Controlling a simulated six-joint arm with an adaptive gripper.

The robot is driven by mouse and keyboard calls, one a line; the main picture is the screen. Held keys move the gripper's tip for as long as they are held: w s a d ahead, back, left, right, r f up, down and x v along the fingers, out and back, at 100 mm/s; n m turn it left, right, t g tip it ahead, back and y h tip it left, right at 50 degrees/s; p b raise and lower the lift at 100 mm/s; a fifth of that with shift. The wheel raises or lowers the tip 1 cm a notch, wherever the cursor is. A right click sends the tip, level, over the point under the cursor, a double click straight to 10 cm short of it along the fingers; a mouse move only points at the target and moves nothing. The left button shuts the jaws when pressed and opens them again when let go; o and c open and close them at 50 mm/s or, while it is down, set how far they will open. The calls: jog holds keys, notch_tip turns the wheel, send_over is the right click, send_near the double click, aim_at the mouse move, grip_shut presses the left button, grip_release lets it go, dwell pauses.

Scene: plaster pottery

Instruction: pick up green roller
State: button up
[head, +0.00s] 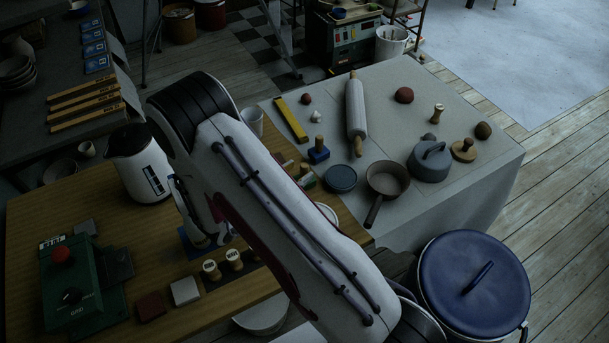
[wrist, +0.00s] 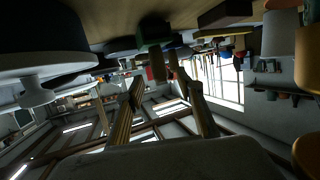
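A small green piece (head: 308,182), likely the green roller, lies at the back right of the wooden table in the head view. It is beside small wooden-handled tools and partly hidden by my arm. A dark green shape (wrist: 154,32) shows near the top middle of the wrist view, beyond the fingertips; I cannot tell if it is the roller. In the head view my arm hides most of the gripper, which is low over the wooden table's middle.
A white kettle (head: 143,165) stands left of my arm. A green box with a red knob (head: 62,255) is at the front left. Wooden stamps (head: 233,258) stand in front. A rolling pin (head: 356,110) and a pan (head: 388,180) lie on the grey table. A blue-lidded bin (head: 474,280) is at right.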

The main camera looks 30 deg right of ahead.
jog(key=shift+x, duration=0.9)
grip_shut()
